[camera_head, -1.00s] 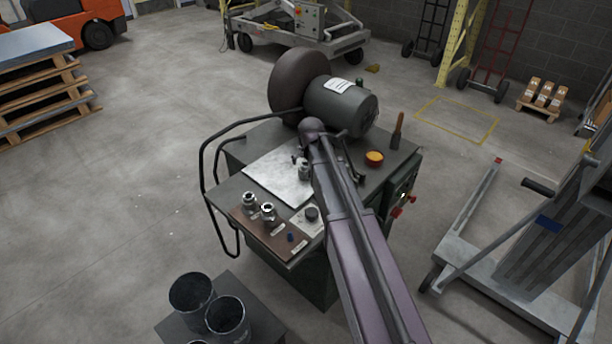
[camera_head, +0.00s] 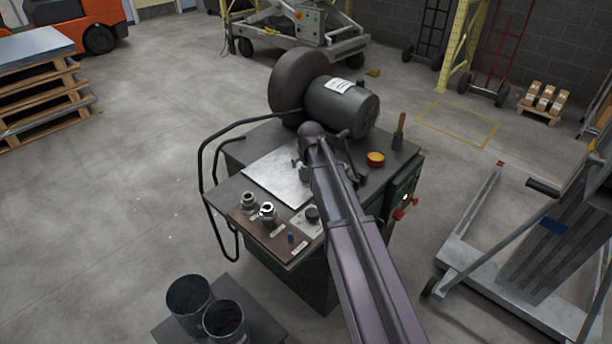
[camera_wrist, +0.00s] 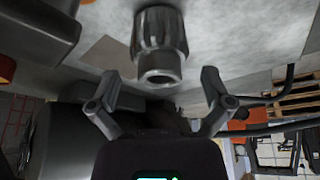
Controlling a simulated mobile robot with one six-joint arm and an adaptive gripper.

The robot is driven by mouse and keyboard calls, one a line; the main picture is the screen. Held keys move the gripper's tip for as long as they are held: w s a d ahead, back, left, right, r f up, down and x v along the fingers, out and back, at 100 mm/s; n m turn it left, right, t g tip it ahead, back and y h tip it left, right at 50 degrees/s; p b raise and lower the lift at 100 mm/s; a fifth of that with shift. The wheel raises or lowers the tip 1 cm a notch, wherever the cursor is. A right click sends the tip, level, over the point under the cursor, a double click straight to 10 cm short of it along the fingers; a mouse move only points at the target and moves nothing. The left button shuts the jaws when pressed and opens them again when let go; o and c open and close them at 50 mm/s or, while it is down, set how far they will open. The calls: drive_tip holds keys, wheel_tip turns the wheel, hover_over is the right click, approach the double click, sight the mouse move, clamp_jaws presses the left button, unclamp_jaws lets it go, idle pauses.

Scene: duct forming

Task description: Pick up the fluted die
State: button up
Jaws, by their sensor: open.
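In the wrist view, a grey metal die (camera_wrist: 160,32) with a grooved body and a narrower round end is between and just beyond the fingertips of my gripper (camera_wrist: 160,77). My gripper is open, with a finger on each side and a gap to the die. Two shiny metal dies, one (camera_head: 249,201) left and one (camera_head: 268,213) right, stand on a brown board (camera_head: 250,226) at the bench's front in the head view. My arm hides most of my gripper there. I cannot tell from the head view which die is fluted.
The green bench (camera_head: 300,272) carries a pale metal sheet (camera_head: 272,178), a grey motor (camera_head: 342,106) with a large dark wheel (camera_head: 296,84), and an orange-topped tin (camera_head: 376,158). A bent black rail (camera_head: 203,172) borders the bench's left side. Dark open cylinders (camera_head: 189,294) stand in front.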

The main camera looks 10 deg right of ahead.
drive_tip(key=shift+b+x, duration=0.85)
drive_tip(key=shift+x, duration=0.4)
drive_tip(key=c, duration=1.4)
